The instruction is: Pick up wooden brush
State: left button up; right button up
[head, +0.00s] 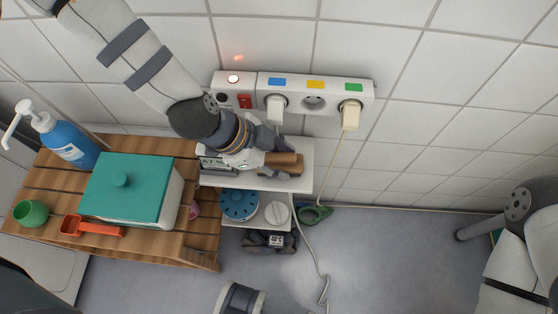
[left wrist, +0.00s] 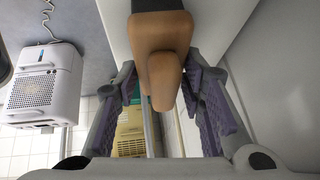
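The wooden brush (head: 284,162) lies on a white shelf (head: 305,150) against the tiled wall, beside a small display device. My left gripper (head: 264,163) is at the brush's left end, above the shelf. In the left wrist view, the brown brush (left wrist: 160,38) extends from the top, with its narrow end between the two purple-padded fingers of the left gripper (left wrist: 160,88). The fingers stand apart, with a gap visible on the left of the brush; I see no clear grip. My right arm shows at the right edge of the head view, but its gripper is not visible.
A power strip (head: 315,92) with two plugs (head: 349,115) is on the wall above the shelf; a cord hangs beside the brush. A wooden bench (head: 165,248) at left holds a teal-lidded box (head: 125,188), blue bottle (head: 68,143), green cup (head: 31,213) and red scoop (head: 95,228).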

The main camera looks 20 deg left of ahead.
pick_arm(q)
jog(key=shift+c, duration=1.1)
jog(key=s+d+p, duration=0.1)
jog(key=s+d, duration=0.1)
jog(key=s, duration=0.6)
jog(key=s+d+p, duration=0.1)
jog(key=s+d, duration=0.2)
jog(key=s, duration=0.6)
jog(key=shift+s, duration=0.15)
